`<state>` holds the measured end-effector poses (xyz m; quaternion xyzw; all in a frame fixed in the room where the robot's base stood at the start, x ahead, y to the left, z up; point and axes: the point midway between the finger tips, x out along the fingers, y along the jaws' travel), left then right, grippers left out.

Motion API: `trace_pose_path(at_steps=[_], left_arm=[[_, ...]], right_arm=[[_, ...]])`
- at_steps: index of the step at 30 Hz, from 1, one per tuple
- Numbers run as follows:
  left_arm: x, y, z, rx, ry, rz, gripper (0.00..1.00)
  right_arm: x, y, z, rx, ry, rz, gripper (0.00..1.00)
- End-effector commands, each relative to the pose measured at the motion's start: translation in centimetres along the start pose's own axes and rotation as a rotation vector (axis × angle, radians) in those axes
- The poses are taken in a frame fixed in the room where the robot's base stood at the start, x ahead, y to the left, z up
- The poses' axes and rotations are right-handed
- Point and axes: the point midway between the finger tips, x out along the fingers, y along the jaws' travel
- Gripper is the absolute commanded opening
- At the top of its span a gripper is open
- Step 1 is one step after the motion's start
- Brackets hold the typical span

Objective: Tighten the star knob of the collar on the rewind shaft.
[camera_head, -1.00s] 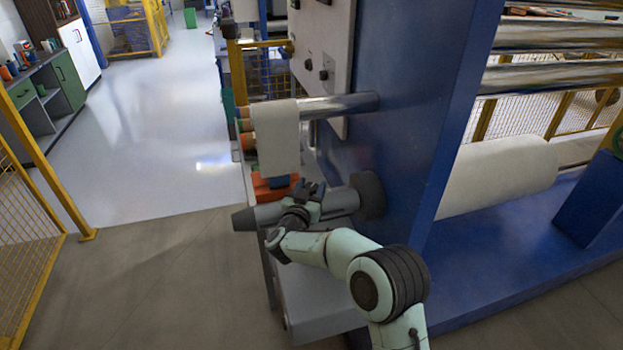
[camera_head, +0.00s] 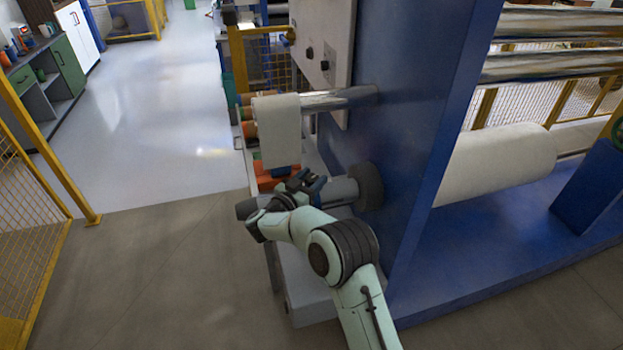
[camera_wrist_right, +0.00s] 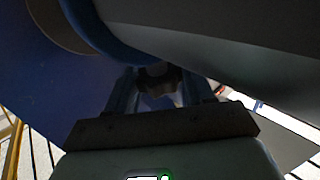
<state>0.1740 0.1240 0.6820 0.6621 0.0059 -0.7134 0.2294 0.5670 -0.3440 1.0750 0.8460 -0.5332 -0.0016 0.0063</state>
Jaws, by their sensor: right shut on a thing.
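The grey rewind shaft (camera_head: 343,191) sticks out to the left from the blue machine frame, with a dark flange at its base. It crosses the top of the right wrist view (camera_wrist_right: 220,28). A blue collar (camera_wrist_right: 108,38) is around the shaft. The dark star knob (camera_wrist_right: 158,80) shows below the collar, between the fingers of my right gripper (camera_wrist_right: 158,92). In the head view my right gripper (camera_head: 304,183) is at the shaft and hides part of it; the knob cannot be made out there. The right gripper is shut on the star knob. My left gripper is not in view.
A shaft with a hanging white film web (camera_head: 276,125) is above and behind the gripper. Orange items (camera_head: 272,175) lie on a grey bench below it. The blue machine wall (camera_head: 410,120) stands close on the right. Open floor (camera_head: 150,270) lies to the left.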

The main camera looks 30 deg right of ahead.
Motion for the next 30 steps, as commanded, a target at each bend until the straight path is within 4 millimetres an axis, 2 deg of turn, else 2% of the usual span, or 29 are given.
trace_pose_path(at_steps=[2,3,5,13,17,20,30], left_arm=[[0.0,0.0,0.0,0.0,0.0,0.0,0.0],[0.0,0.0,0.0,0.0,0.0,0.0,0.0],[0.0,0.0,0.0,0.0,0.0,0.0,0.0],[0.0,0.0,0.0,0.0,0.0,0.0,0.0],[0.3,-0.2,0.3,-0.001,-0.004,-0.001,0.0],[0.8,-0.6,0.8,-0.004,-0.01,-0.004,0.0],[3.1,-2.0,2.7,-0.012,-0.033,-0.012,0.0]], right_arm=[[0.1,0.0,-0.3,0.005,0.006,0.0,0.22],[0.1,0.0,-0.3,0.005,0.006,0.0,0.56],[0.1,0.0,-0.3,0.004,0.006,0.0,0.73],[0.0,0.0,-0.1,0.001,0.003,0.0,0.73],[-0.7,0.0,0.0,0.001,0.001,-0.002,0.73],[-2.2,0.0,0.2,0.0,0.001,-0.005,0.73],[-9.7,0.0,0.2,0.0,0.002,-0.005,0.73]])
